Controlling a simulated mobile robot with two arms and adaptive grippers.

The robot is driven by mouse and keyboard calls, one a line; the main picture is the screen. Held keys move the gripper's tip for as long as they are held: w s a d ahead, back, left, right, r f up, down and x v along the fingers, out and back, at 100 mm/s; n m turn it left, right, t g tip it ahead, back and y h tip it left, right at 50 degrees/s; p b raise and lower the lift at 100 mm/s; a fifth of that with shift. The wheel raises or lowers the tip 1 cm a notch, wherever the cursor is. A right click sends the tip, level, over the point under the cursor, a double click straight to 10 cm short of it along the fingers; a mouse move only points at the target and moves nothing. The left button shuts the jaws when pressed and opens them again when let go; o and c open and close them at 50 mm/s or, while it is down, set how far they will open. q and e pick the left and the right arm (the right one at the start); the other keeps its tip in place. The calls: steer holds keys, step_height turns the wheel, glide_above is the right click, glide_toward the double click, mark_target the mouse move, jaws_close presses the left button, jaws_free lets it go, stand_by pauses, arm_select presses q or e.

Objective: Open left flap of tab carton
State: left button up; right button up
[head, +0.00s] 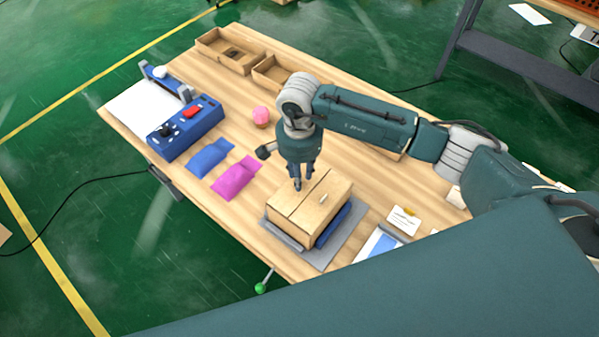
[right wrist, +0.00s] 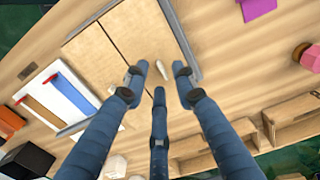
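The tab carton (head: 312,212) is a light brown box on a grey plate, its top flaps lying closed along a seam. A small white tab (head: 323,198) stands on its top. The carton (right wrist: 110,45) and the tab (right wrist: 134,76) also show in the right wrist view. My right gripper (head: 302,186) points down over the carton's far edge. In the right wrist view its fingers (right wrist: 161,82) are spread with nothing between them, beside the tab. Whether they touch the carton is unclear. My left gripper is not in view.
Blue and grey side pieces flank the carton on the grey plate (head: 322,258). A pink pouch (head: 237,178) and a blue pouch (head: 209,157) lie to the left, near a blue control box (head: 185,128). Open wooden trays (head: 228,52) stand at the back. White cards (head: 403,220) lie right.

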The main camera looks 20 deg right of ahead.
steer(key=shift+f, duration=0.85)
jaws_close()
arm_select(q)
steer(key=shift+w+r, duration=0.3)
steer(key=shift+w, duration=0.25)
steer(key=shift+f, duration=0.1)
arm_select(e)
steer(key=shift+w, duration=0.1)
